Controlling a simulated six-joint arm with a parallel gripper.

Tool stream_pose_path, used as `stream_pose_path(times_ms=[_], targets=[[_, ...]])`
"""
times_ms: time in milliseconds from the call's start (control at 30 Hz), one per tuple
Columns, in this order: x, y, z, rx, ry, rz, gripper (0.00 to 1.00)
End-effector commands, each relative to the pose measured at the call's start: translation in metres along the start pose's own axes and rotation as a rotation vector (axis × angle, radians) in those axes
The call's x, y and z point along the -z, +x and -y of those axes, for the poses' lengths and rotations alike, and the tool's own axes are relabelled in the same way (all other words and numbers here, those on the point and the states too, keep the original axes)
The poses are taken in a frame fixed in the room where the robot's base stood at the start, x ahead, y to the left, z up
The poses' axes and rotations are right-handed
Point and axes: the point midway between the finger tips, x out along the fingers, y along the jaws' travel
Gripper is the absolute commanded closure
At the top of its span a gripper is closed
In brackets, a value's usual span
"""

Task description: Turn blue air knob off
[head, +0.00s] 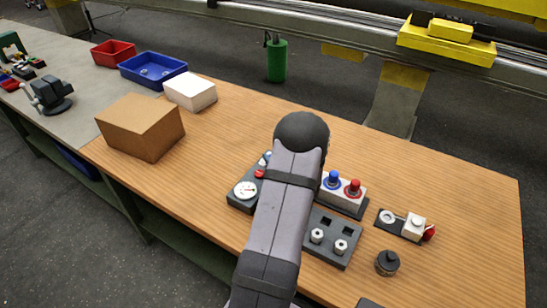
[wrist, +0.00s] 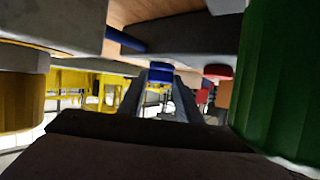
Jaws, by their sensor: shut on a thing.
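In the wrist view, a blue knob (wrist: 161,72) sits on the underside of a dark grey panel in this tilted picture, between the fingertips. My gripper (wrist: 160,92) has its two fingers on either side of it and is shut on it. In the head view my arm hides the gripper. I cannot tell from the head view which one is held, nor how far the held knob is turned.
A red knob (wrist: 218,72) is close beside the held one. A gauge panel (head: 246,189), a socket panel (head: 333,238), a small module (head: 404,224) and a black round part (head: 387,262) surround my arm. A cardboard box (head: 141,126) stands left; the right table end is clear.

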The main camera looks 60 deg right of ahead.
Motion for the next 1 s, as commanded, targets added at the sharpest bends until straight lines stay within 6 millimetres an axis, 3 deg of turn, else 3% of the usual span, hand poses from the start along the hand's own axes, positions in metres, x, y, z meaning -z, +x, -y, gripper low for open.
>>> stream_pose_path(times_ms=[533,567,633,1000], targets=[[0.0003,0.0002,-0.0007,0.023,-0.008,-0.001,0.91],[0.0003,0.0002,-0.0006,0.023,-0.008,-0.001,0.64],[0.0003,0.0002,-0.0006,0.023,-0.009,-0.001,0.50],[0.0004,-0.0023,-0.0010,0.022,-0.010,-0.001,0.50]])
